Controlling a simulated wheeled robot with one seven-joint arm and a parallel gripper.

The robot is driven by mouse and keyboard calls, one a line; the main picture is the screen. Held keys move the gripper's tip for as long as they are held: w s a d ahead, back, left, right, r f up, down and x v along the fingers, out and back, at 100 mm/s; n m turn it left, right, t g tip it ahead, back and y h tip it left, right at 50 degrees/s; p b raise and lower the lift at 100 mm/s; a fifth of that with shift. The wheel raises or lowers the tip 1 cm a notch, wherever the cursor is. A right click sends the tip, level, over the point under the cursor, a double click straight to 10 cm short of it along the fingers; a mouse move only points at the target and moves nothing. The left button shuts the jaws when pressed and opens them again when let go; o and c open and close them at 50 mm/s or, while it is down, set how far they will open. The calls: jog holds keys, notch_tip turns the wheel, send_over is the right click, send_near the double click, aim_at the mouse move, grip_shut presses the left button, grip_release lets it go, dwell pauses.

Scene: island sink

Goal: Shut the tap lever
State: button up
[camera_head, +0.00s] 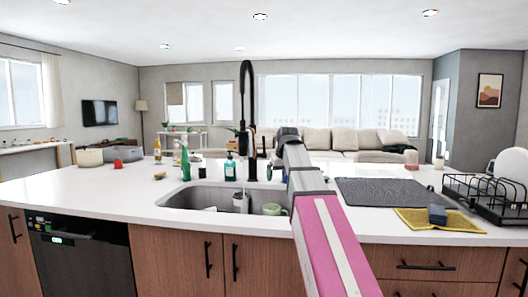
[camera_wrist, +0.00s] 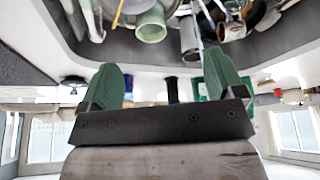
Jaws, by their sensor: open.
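The black tap (camera_head: 247,110) rises behind the sink (camera_head: 185,198) with a high arched neck. Its lever cannot be made out clearly; my arm and gripper (camera_head: 287,135) are just right of the tap and may cover it. In the wrist view, which looks upside down, my gripper (camera_wrist: 163,80) is open with two green fingers apart. A dark upright piece (camera_wrist: 172,90), possibly the tap's base, shows between them, and I cannot tell whether they touch it. A thin pale streak by the metal cup (camera_wrist: 190,40) may be running water.
The sink holds a grey cup (camera_head: 240,203) and a green mug (camera_head: 272,209). A soap bottle (camera_head: 230,168) and a green bottle (camera_head: 185,162) stand left of the tap. A dark drying mat (camera_head: 385,192), yellow cloth (camera_head: 450,222) and dish rack (camera_head: 480,190) lie right.

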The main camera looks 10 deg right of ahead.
jog(key=shift+w+r, duration=0.1)
jog(key=shift+w, duration=0.1)
jog(key=c, duration=0.5)
jog(key=shift+n+y, duration=0.3)
jog(key=shift+n, duration=0.6)
jog(key=w, duration=0.1)
jog(key=w+r, duration=0.1)
jog(key=w, duration=0.1)
jog(key=w+r, duration=0.1)
jog(key=shift+w+d, duration=0.1)
jog(key=shift+w, duration=0.1)
jog(key=c, duration=1)
jog(key=w+r+n+y, duration=0.1)
jog(key=w+r+n, duration=0.2)
jog(key=w, duration=0.5)
jog(key=w+d+r+n+t+y, duration=0.1)
jog(key=w+r+n, duration=0.3)
jog(key=w+r, duration=0.2)
jog(key=w+d+r+n+y, duration=0.1)
jog(key=w+r+n, duration=0.3)
jog(key=w, duration=0.6)
jog(key=shift+d+r+t, duration=0.1)
jog(key=shift+r+t, duration=0.05)
jog(key=shift+t, duration=0.25)
grip_shut()
send_near(264, 147)
jog(key=w+a+f, duration=0.2)
jog(key=a+f, duration=0.1)
jog(key=f, duration=0.1)
jog(key=shift+w+f, duration=0.25)
